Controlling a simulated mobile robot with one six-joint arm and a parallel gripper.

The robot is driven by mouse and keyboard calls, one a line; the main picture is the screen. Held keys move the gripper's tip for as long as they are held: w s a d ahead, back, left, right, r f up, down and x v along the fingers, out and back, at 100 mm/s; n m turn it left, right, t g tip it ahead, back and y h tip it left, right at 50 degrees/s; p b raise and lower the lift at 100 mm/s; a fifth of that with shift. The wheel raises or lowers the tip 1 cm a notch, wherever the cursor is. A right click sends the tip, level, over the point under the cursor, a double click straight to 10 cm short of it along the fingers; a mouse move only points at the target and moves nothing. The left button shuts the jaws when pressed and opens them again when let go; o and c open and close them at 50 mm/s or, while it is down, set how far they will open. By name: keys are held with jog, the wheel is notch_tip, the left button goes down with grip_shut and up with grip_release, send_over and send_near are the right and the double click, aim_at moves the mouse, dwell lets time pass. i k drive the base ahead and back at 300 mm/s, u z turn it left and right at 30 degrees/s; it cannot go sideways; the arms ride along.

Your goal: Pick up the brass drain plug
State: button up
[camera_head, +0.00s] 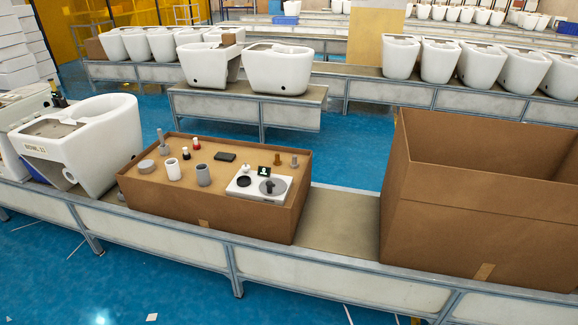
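A small brown-gold upright piece (277,159), which looks like the brass drain plug, stands near the back right of the cardboard box top (225,222). A similar greyer piece (294,161) stands just to its right. Both are small, and their exact shape is hard to tell. The white plate (243,193) with round dark parts and a small green-lit display (264,171) lies just in front of it. My gripper is not in view.
Other small items on the box include a white cup (173,169), a grey cup (203,175), a black block (225,157) and a grey disc (146,167). A toilet bowl (105,135) stands left. A tall open carton (470,215) stands right, beyond bare conveyor (343,222).

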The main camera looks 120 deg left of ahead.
aim_at(277, 161)
jog(key=i, duration=0.25)
jog(key=z, duration=0.15)
jog(key=k, duration=0.2)
jog(key=u, duration=3.35)
jog(key=k, duration=0.3)
jog(key=u, duration=1.9)
